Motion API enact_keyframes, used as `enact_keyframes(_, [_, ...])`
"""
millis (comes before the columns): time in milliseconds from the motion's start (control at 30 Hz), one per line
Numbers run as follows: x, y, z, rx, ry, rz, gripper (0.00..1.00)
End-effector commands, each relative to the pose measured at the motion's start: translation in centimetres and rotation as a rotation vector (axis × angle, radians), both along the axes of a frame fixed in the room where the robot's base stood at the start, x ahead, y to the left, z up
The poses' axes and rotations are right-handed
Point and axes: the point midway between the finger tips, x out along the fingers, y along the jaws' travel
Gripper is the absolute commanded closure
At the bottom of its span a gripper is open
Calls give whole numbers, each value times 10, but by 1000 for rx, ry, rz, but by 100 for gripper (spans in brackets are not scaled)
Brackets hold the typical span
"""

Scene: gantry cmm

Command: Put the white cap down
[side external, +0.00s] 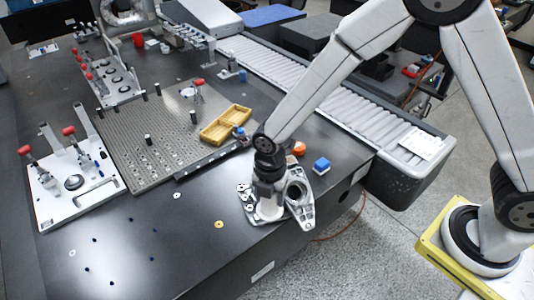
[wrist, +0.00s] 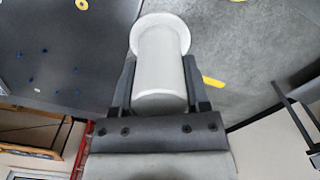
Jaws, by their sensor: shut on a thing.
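The white cap (wrist: 160,62) is a pale cylinder with a wider round flange at its far end. My gripper (wrist: 160,85) is shut on it, with one dark finger on each side of its body. In the side view my gripper (side external: 268,190) points down near the front right edge of the dark table, and the pale cap (side external: 268,211) shows below it. A grey metal bracket with a round opening (side external: 300,202) is close beside the cap on the right. I cannot tell whether the cap touches the table or the bracket.
A yellow two-part tray (side external: 226,125) lies behind my gripper on the perforated plate (side external: 150,140). A yellow washer (side external: 219,224) lies left. The front left table is mostly clear. A roller conveyor (side external: 330,105) runs behind.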

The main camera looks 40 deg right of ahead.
Motion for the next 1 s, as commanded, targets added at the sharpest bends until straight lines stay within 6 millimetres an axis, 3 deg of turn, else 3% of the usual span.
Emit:
enact_keyframes(200, [-5,20,-21,0,1,41,96])
enact_keyframes(567, [-3,25,-26,1,-1,47,96])
enact_keyframes(1000, [36,41,-45,1,-1,48,96])
